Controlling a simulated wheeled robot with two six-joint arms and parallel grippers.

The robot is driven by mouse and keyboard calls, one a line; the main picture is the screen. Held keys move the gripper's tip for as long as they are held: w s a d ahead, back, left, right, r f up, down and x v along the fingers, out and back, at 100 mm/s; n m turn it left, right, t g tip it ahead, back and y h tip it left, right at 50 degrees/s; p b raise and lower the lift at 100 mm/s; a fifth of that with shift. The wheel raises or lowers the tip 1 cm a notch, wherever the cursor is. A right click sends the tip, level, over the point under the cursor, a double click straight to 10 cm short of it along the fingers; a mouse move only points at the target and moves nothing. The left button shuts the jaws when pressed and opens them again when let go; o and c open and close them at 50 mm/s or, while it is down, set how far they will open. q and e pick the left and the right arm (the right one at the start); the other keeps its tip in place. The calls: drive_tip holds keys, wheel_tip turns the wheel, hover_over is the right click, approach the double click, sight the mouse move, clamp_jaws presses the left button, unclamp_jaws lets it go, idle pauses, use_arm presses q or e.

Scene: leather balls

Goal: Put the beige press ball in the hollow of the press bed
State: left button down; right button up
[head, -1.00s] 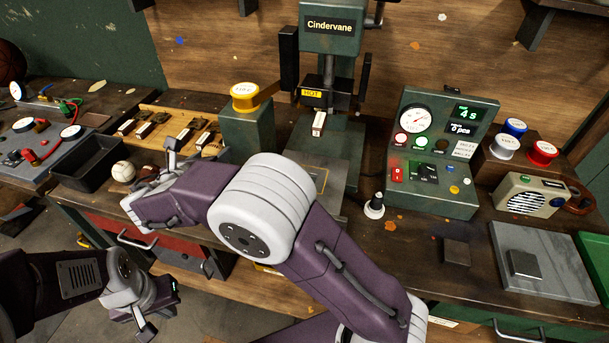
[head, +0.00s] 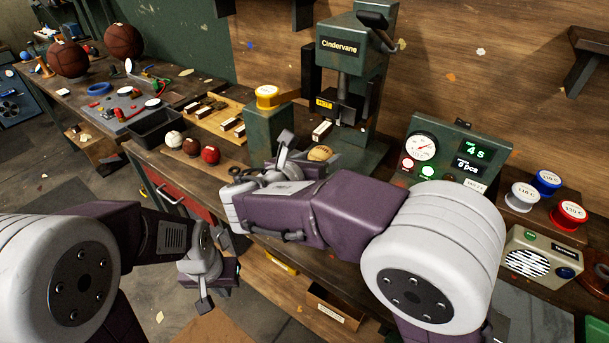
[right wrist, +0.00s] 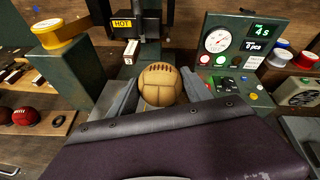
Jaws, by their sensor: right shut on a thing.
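The beige press ball (head: 320,153) has dark laces and seams. In the right wrist view the ball (right wrist: 160,84) sits between the two fingers of my right gripper (right wrist: 160,92), which is shut on it. In the head view my right gripper (head: 288,158) is partly hidden by its own arm. The green press (head: 352,85) stands behind the ball. Part of its bed (head: 362,157) shows to the right of the ball; the hollow is hidden. My left gripper (head: 205,285) hangs low in front of the bench, away from the ball; its finger opening is unclear.
A white ball (head: 174,139), a brown ball (head: 191,147) and a red ball (head: 210,155) lie left of the press. A black tray (head: 152,130) and a green post with a yellow-topped spool (head: 268,97) stand nearby. The control panel (head: 455,150) is right of the press.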

drive_tip(key=w+a+f, duration=0.1)
drive_tip(key=w+f, duration=0.1)
drive_tip(key=w+a+f, duration=0.1)
drive_tip(key=w+a, duration=0.1)
drive_tip(key=w, duration=0.1)
drive_tip(key=w+a+f, duration=0.1)
drive_tip(key=w+f, duration=0.1)
drive_tip(key=w, duration=0.1)
drive_tip(key=shift+w+a+f, duration=0.1)
drive_tip(key=shift+a+f, duration=0.2)
wheel_tip(320, 180, down, 4)
drive_tip(key=shift+r, duration=0.2)
drive_tip(key=shift+f, duration=0.25)
drive_tip(key=shift+f, duration=0.1)
drive_tip(key=o, duration=1.6)
